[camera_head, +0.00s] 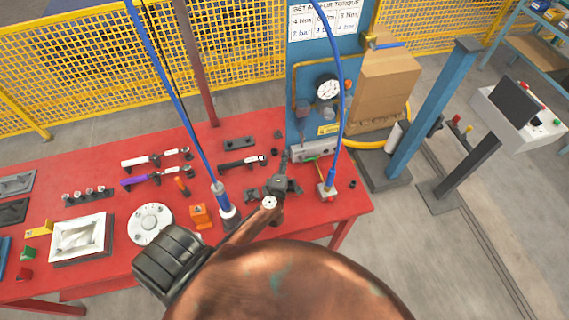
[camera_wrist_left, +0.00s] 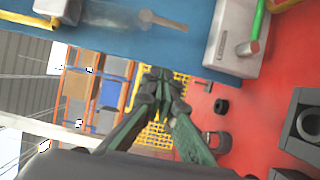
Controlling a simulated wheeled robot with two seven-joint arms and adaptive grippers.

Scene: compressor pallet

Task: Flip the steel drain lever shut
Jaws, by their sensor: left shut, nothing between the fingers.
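In the left wrist view a thin grey steel rod (camera_wrist_left: 165,22), which looks like the drain lever, sticks out from the end of a translucent bowl (camera_wrist_left: 110,15) on the blue panel (camera_wrist_left: 205,40). It points right in that picture, roughly in line with the bowl. In the head view the lever is too small to make out for sure. My left gripper (camera_head: 285,156) is just in front of the panel's lower part, above the red table. In the left wrist view its two dark green fingers (camera_wrist_left: 160,76) meet at the tips, empty and apart from the rod. My right gripper is out of view.
A grey block (camera_head: 314,150) with a green-handled part (camera_wrist_left: 258,18) stands at the panel's foot. A pressure gauge (camera_head: 328,90) sits higher up. A blue hose (camera_head: 345,90) hangs at the right. Tools and parts crowd the red table (camera_head: 105,195) to the left.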

